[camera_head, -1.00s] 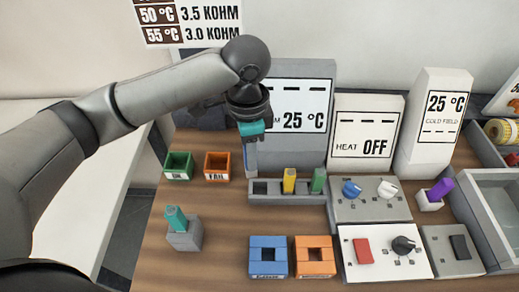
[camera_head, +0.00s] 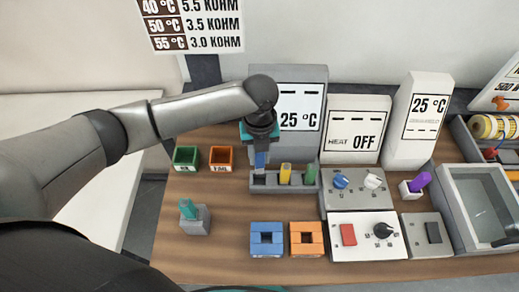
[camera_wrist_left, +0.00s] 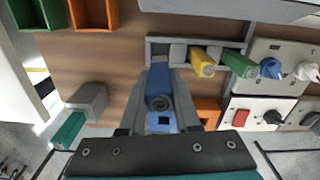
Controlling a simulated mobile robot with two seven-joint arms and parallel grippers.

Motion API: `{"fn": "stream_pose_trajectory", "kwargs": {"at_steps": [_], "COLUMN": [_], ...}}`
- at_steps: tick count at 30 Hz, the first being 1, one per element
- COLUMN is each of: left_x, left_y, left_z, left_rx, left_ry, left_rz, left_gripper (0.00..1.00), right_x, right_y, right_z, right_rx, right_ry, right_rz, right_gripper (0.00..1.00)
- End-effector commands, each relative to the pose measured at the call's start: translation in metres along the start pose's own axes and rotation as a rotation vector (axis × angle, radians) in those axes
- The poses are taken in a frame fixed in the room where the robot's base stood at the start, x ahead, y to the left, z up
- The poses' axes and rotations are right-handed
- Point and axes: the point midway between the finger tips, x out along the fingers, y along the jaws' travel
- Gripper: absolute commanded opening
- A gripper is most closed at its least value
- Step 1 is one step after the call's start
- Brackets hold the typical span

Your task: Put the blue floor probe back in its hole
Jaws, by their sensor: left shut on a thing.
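My left gripper (camera_head: 261,157) is shut on the blue floor probe (camera_head: 261,161), which hangs roughly upright. The probe also shows between the fingers in the left wrist view (camera_wrist_left: 158,82). Below it is the left end of the grey probe rack (camera_head: 290,188). The rack's leftmost hole (camera_head: 259,179) is directly under or just at the probe's lower end. I cannot tell whether the tip is inside. A yellow probe (camera_head: 285,173) and a green probe (camera_head: 310,175) stand in the rack to the right. My right gripper is not in view.
Green (camera_head: 186,158) and orange (camera_head: 221,158) bins stand left of the rack. A teal probe in a grey block (camera_head: 196,222), a blue fixture (camera_head: 267,239) and an orange fixture (camera_head: 306,239) are in front. A display (camera_head: 299,100) stands close behind; control boxes (camera_head: 353,203) are right.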

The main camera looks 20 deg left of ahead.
Motion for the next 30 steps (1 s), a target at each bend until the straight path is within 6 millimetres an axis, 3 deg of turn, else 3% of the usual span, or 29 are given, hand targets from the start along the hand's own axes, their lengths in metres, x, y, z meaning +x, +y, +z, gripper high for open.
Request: {"fn": "stream_pose_trajectory", "kwargs": {"at_steps": [4,11,30], "left_x": [0.001,0.007,0.047], "left_y": [0.0,0.0,0.0], "left_z": [0.0,0.0,0.0], "left_rx": [0.108,0.146,0.144], "left_ry": [0.0,0.0,-0.001], "left_rz": [-0.001,-0.001,-0.001], "left_gripper": [0.0,0.0,0.0], "right_x": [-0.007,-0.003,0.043], "right_y": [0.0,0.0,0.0], "right_z": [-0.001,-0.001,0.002], "right_rx": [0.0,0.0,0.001], "right_ry": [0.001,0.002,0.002], "right_rz": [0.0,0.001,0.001], "right_gripper": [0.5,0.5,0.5]}}
